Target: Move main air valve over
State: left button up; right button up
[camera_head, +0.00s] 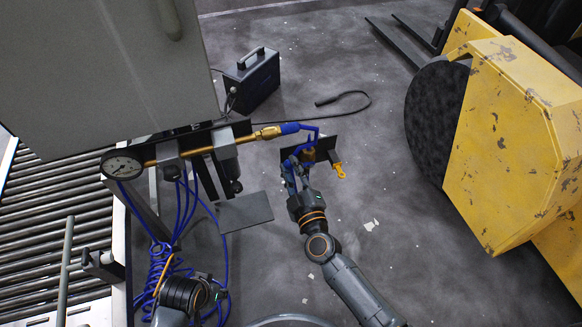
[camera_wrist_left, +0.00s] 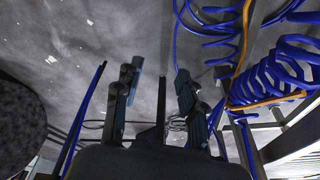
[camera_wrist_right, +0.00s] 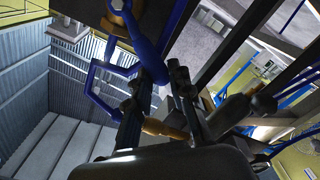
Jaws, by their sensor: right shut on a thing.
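The main air valve shows at the right end of the brass pipe (camera_head: 205,151), with a blue handle (camera_head: 289,128) and thin blue bars beside it. My right gripper (camera_head: 298,163) is at the valve, shut on a blue part that appears to be its handle. In the right wrist view the blue handle (camera_wrist_right: 144,48) runs down to my right fingertips (camera_wrist_right: 158,78); the exact contact is partly hidden. My left gripper (camera_wrist_left: 157,85) is open and empty, its fingers apart, low near the blue hoses (camera_wrist_left: 270,80).
Coiled blue hoses (camera_head: 165,265) hang beside the roller conveyor (camera_head: 40,200). A yellow tag (camera_head: 340,170) hangs by the valve. A yellow vehicle (camera_head: 510,140) stands right; floor between is open.

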jog(key=shift+w+d+r, duration=0.1)
jog(key=shift+d+r, duration=0.05)
jog(key=shift+r, duration=0.05)
pick_arm(q)
notch_tip(320, 180, down, 7)
jog(key=s+p, duration=0.2)
jog(key=shift+s+a, duration=0.15)
pick_arm(e)
jog(key=shift+w+d+r, duration=0.2)
jog(key=shift+d+r, duration=0.45)
jog(key=shift+r, duration=0.1)
